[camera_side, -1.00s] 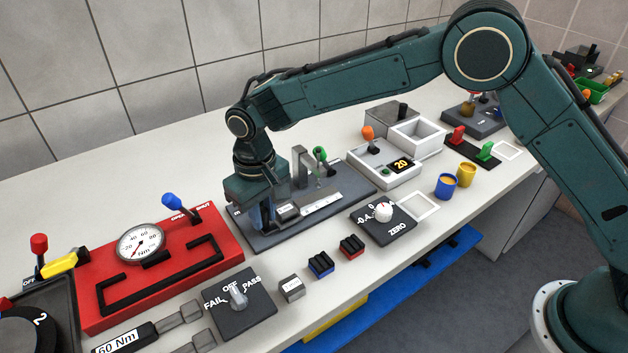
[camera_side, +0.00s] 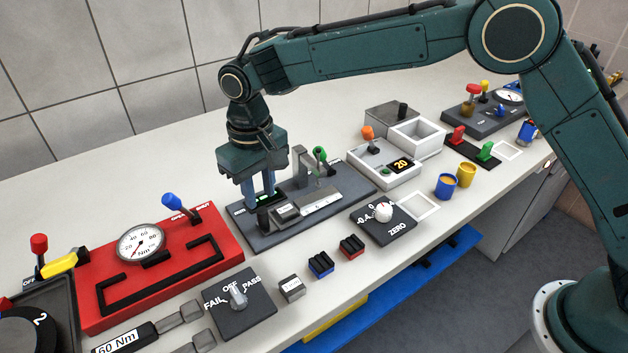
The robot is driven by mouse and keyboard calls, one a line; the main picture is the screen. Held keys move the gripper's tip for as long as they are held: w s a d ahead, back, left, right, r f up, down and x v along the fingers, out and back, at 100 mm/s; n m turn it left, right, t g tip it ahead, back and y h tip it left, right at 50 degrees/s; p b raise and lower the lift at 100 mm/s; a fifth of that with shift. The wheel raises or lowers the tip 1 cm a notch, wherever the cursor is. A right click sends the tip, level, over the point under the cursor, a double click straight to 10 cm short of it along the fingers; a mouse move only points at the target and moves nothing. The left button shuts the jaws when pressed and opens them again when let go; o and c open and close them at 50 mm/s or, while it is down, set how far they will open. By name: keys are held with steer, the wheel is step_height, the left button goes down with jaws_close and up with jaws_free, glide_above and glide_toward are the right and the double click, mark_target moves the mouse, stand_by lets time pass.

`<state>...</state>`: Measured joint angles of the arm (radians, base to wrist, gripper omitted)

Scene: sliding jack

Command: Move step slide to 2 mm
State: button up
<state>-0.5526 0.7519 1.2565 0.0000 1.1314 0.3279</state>
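The sliding jack fixture is a dark grey plate (camera_side: 345,192) with a metal block, a silver scale strip (camera_side: 322,201) and an upright post with a green-knobbed lever (camera_side: 320,155). The step slide appears to be the grey block (camera_side: 287,211) at the left end of the scale strip. A black piece (camera_side: 264,218) stands just left of it. My gripper (camera_side: 259,203) points down over the left part of the plate, its fingers just above or behind the black piece. A small green lit spot shows by the fingertips. The slide's reading is too small to tell, and so is the finger gap.
A red panel (camera_side: 215,262) with a gauge and blue lever lies to the left. A ZERO dial (camera_side: 383,212) and several small blocks lie in front. Bare table lies behind the plate.

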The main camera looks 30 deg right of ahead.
mark_target(262, 210)
step_height(262, 210, up, 8)
stand_by(0.4)
steer(key=shift+f, duration=0.1)
steer(key=shift+o, duration=1.3)
steer(key=n, duration=1)
steer(key=shift+w, duration=0.1)
step_height(262, 210, down, 14)
steer(key=shift+r, duration=0.2)
